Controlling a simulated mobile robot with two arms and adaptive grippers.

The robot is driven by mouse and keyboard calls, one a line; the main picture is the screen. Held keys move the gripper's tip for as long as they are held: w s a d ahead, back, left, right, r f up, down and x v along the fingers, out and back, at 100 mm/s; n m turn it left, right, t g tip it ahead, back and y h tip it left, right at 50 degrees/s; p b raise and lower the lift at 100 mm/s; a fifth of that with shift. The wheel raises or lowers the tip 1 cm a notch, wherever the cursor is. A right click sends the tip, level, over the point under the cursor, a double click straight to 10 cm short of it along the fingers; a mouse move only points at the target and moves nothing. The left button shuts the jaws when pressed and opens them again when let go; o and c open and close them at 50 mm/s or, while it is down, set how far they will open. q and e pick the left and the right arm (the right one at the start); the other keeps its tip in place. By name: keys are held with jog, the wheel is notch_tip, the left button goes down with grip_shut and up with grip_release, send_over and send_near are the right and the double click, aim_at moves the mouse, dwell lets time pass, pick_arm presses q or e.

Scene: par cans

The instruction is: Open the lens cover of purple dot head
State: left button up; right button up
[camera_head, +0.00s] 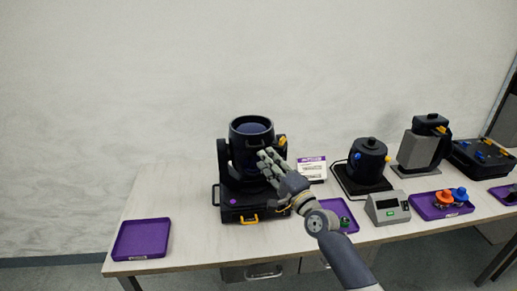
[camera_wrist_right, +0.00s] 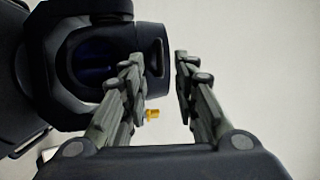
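A black stage light head (camera_head: 251,128) with a round, bluish lens facing up sits in a yoke on a black base (camera_head: 250,215). A purple dot (camera_head: 233,201) marks the base's front. My right gripper (camera_head: 264,160) is at the head's right front side. In the right wrist view, its fingers (camera_wrist_right: 159,62) are apart and empty. A slotted dark tab (camera_wrist_right: 155,57) on the head's rim (camera_wrist_right: 75,110) shows between or just behind the fingertips; contact is unclear. I cannot make out a separate lens cover. My left gripper is out of view.
A yellow knob (camera_wrist_right: 152,113) sticks out from the head's side. A purple tray (camera_head: 141,239) lies at the table's left. A white box (camera_head: 312,168), another black head (camera_head: 367,160) and a grey display device (camera_head: 388,208) stand to the right. The table's left part is mostly clear.

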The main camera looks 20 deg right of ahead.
aim_at(253, 133)
jog(key=x, duration=0.5)
jog(key=shift+w+a, duration=0.1)
jog(key=shift+w, duration=0.3)
grip_shut()
